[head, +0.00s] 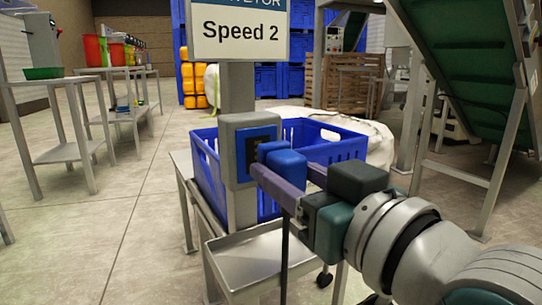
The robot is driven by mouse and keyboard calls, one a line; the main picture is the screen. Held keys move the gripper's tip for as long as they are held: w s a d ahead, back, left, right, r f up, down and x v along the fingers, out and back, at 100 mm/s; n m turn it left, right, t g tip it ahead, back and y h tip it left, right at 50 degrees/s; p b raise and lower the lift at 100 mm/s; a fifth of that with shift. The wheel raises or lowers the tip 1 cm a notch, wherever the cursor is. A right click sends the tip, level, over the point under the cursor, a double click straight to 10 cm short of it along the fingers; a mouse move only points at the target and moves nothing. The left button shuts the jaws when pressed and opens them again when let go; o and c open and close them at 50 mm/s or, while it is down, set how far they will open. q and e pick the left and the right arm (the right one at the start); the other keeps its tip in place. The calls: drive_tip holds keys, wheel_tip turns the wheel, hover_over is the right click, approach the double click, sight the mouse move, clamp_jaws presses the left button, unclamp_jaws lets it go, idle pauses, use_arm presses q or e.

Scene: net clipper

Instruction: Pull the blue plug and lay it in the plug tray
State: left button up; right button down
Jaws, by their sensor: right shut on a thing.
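The blue plug (284,160) is in front of the blue-edged socket face on a grey post box (238,152). My right gripper (282,167) comes in from the lower right and is shut on the plug, one finger on its near side. The far finger is mostly hidden. I cannot tell whether the plug is still seated in the socket or just clear of it. The plug tray (240,273), a shallow grey metal tray, is below the box, and its visible floor is bare. My left gripper is not in view.
A blue crate (328,150) stands behind the post on a metal stand. A "Speed 2" sign (240,32) tops the post. A green conveyor (462,65) slopes at the right. Metal tables (60,150) with bins stand at the left; the floor between is clear.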

drive_tip(key=shift+p+v, duration=0.75)
drive_tip(key=shift+v, duration=0.55)
drive_tip(key=shift+w, duration=0.1)
drive_tip(key=shift+w+a, duration=0.4)
drive_tip(key=shift+w, duration=0.15)
drive_tip(key=shift+f+b, duration=0.3)
drive_tip(key=shift+b, duration=0.1)
wheel_tip(320, 180, down, 9)
drive_tip(key=b, duration=0.6)
drive_tip(key=shift+b, duration=0.3)
drive_tip(key=shift+f, duration=0.1)
